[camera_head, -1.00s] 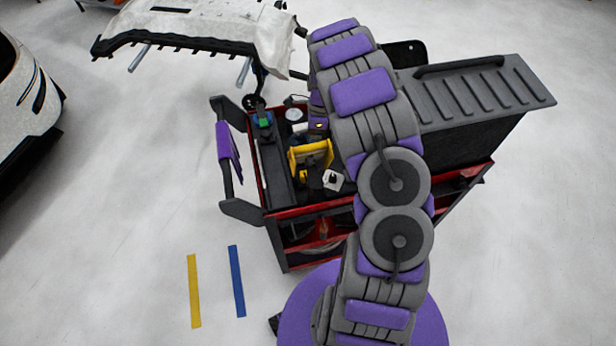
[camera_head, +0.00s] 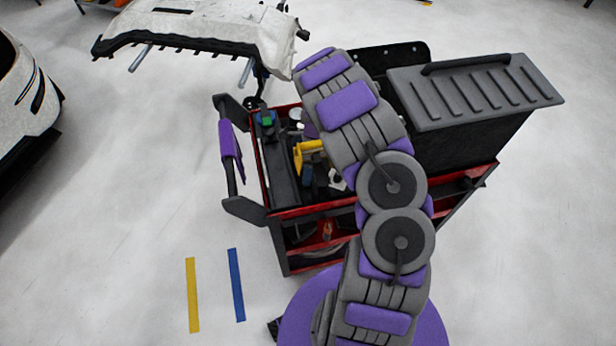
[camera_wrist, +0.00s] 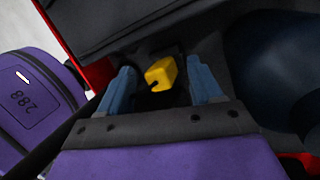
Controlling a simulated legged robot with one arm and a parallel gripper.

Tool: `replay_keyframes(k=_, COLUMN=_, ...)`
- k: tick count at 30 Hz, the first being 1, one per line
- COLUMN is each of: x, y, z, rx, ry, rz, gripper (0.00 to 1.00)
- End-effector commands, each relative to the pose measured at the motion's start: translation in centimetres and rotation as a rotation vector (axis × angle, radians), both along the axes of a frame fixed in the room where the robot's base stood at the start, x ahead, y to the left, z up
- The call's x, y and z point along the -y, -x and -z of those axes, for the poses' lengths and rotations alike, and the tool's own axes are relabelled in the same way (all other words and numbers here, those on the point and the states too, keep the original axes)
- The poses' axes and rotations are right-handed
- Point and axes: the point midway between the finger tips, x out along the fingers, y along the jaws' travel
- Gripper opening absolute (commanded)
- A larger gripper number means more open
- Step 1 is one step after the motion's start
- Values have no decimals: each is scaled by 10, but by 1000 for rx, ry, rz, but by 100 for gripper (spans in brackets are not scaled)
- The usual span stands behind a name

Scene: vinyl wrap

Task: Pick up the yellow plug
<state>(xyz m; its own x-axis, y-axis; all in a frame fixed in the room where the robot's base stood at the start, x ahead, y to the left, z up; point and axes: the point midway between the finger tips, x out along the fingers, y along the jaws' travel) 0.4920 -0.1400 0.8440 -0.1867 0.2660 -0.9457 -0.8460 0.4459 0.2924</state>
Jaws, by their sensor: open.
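The yellow plug (camera_wrist: 160,73) shows in the wrist view as a small block with a dark notch at its lower edge. My gripper (camera_wrist: 160,66) is open, with one blue finger on the left of the plug and one on the right. A dark gap shows between the plug and each finger, and nothing is held. I cannot tell how far the plug lies beyond the fingertips.
The red tool cart (camera_head: 290,213) holds a yellow frame (camera_head: 308,148), a green-topped item (camera_head: 267,121) and dark tools. A grey lid (camera_head: 475,90) covers its right side. A purple handle (camera_head: 230,150) stands at its left.

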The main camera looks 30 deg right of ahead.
Motion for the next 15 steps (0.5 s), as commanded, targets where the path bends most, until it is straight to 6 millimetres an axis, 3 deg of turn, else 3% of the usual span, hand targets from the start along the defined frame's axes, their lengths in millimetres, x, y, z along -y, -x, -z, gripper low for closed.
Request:
replay_keyframes(k=3, x=3, y=0, z=0, rx=0, ry=-4, rz=0, gripper=65)
replay_keyframes(k=15, x=5, y=0, z=1, rx=0, ry=-6, rz=0, gripper=26)
